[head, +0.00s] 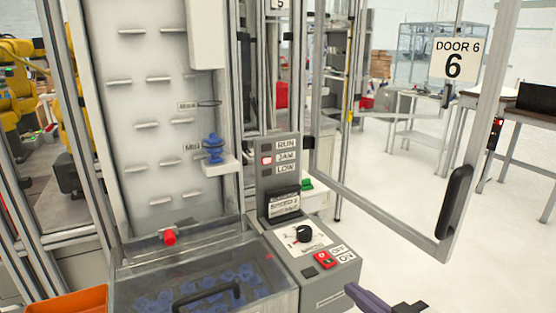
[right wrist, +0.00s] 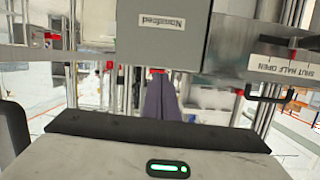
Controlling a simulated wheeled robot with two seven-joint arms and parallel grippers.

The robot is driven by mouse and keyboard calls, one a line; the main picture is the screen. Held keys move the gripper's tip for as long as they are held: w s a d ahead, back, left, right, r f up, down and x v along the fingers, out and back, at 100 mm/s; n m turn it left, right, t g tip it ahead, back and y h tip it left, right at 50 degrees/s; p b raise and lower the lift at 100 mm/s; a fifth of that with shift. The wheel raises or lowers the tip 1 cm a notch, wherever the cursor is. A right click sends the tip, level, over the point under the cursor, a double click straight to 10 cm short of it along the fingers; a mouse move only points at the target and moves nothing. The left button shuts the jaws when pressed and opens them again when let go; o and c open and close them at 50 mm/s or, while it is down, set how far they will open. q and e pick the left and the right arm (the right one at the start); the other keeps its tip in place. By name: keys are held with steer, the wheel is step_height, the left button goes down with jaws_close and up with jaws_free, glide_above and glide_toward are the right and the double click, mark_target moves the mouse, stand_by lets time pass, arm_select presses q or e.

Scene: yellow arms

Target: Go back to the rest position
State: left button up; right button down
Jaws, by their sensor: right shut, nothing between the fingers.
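My right gripper (head: 352,290) shows at the bottom edge of the head view, right of the control box. Its purple fingers lie together in the right wrist view (right wrist: 158,78), shut and empty. They appear in front of a grey box with a label (right wrist: 158,40); I cannot tell the gap between them. The rest of my right arm is mostly out of the head view. My left gripper is not in view.
A grey control box (head: 335,285) with a knob and switches stands beside a clear-lidded bin of blue parts (head: 120,290). Above it is a panel with small ledges (head: 150,100). An open framed door marked 6 (head: 455,110) stands at right. Free floor shows beyond it.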

steer(key=s+a+f+m+g+h, duration=0.1)
steer(key=s+f+g, duration=0.4)
steer(key=s+f, duration=1.9)
step_height(320, 180, down, 3)
steer(key=shift+s+a+r+m+h, duration=0.2)
steer(key=shift+a+m+h, duration=0.25)
steer(key=shift+h, duration=0.65)
steer(key=c, duration=2.5)
jaws_free()
steer(key=shift+w+d, duration=0.1)
